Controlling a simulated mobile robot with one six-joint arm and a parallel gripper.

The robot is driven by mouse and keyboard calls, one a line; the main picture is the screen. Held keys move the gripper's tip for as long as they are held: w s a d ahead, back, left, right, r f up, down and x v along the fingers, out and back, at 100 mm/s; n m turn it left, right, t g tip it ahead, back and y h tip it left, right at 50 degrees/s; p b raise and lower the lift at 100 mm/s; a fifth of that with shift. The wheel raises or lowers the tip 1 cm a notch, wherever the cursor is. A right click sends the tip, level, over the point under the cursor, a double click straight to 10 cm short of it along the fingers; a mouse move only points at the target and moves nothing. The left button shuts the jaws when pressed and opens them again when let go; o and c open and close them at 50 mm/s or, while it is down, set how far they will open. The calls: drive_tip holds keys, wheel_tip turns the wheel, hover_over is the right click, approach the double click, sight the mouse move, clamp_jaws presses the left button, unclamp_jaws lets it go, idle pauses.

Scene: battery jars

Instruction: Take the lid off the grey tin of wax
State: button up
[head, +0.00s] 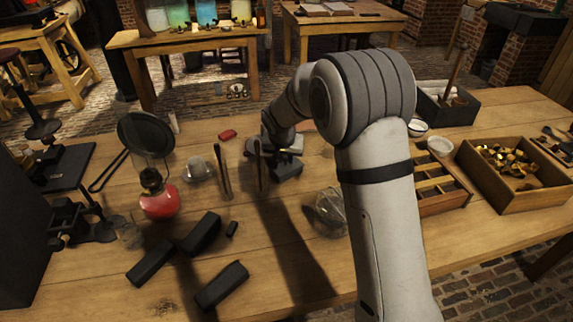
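My arm hides part of the table on the right.
A clear glass vessel (331,212) is near my arm. On the right stand a wooden tray of brass pieces (500,202), a compartment box (445,200) and small pale dishes (440,146).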

clamp_jaws()
